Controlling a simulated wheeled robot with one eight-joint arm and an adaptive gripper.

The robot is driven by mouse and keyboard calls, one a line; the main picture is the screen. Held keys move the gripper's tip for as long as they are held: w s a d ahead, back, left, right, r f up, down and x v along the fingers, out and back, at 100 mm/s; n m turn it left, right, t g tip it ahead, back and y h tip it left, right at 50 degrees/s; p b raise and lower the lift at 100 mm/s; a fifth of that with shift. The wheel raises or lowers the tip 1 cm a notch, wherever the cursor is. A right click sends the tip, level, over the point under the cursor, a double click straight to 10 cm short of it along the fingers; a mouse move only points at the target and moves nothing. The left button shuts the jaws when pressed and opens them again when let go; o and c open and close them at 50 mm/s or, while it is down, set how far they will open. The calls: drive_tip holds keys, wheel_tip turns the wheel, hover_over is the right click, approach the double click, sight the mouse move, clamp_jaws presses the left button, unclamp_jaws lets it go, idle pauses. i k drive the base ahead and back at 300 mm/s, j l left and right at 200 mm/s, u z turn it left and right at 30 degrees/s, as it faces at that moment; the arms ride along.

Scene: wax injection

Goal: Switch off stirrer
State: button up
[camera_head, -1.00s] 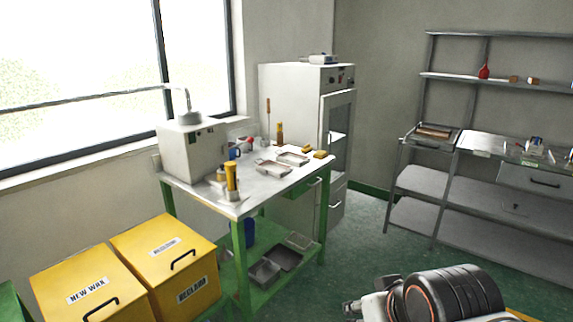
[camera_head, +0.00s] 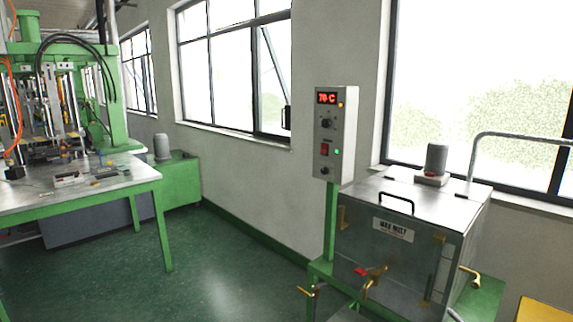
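A grey cylindrical motor (camera_head: 437,160), which looks like the stirrer drive, stands on the lid of the steel wax melt tank (camera_head: 385,262). A pale control box (camera_head: 326,165) stands on a green post at the tank's left. It has a lit red temperature display (camera_head: 327,98), a black knob (camera_head: 326,123), a red switch (camera_head: 324,149), a green light (camera_head: 337,152) and a lower dark knob (camera_head: 324,171). The switch's position and the control labels are too small to read. My gripper is not in view.
Brass taps (camera_head: 372,280) stick out of the tank's front. A green press (camera_head: 75,75) and a metal-topped green table (camera_head: 70,185) with small parts stand at the left. The green floor (camera_head: 215,265) between table and tank is clear.

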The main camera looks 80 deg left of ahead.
sight(324, 147)
drive_tip(key=u, duration=2.35)
drive_tip(key=i+j+z, duration=0.35)
drive_tip(key=i+j, duration=0.15)
drive_tip(key=i, duration=0.3)
drive_tip(key=i+j+z, duration=0.3)
drive_tip(key=i+j, duration=0.45)
